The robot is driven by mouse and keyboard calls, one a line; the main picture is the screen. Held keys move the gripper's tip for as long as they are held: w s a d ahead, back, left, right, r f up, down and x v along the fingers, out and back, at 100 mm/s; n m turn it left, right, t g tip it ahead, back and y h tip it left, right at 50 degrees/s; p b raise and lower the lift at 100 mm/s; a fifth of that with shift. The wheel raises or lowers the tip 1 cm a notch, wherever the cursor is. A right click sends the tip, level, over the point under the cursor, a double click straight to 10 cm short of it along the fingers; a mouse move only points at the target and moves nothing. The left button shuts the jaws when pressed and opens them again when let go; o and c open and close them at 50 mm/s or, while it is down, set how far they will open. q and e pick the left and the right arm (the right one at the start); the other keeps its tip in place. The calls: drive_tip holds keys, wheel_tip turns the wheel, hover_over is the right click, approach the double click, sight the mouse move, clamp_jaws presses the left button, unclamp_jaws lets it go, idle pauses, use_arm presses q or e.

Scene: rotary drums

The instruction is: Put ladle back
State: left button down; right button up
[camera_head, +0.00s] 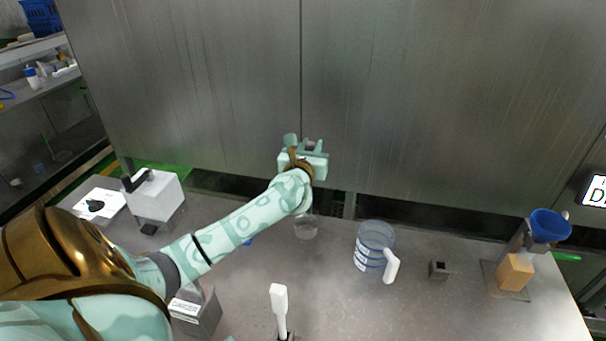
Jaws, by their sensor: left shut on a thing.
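My left gripper (307,144) is out over the back of the table, in front of the metal wall. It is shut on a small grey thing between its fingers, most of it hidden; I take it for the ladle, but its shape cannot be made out. A clear cup-like thing (305,229) shows just below the gripper, partly behind my arm; I cannot tell whether it joins what I hold. My right gripper is not in view.
A clear jug (373,245) with a white handle stands right of centre. A white upright handle (279,300) stands at the front. A small dark block (438,269), a blue funnel (550,226) on a stand and a white box (155,196) are also on the grey table (340,305).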

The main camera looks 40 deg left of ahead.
use_arm(q)
wheel_tip(320, 180, down, 7)
drive_tip(key=shift+a+r+b, duration=0.1)
drive_tip(key=shift+r+b, duration=0.05)
drive_tip(key=shift+b, duration=0.7)
drive_tip(key=shift+f, duration=0.25)
drive_tip(key=c, duration=1.2)
unclamp_jaws()
drive_tip(key=shift+r, duration=0.1)
drive_tip(key=shift+r, duration=0.2)
drive_tip(key=v, duration=0.7)
drive_tip(key=shift+s+d+p, duration=0.2)
drive_tip(key=shift+p, duration=0.1)
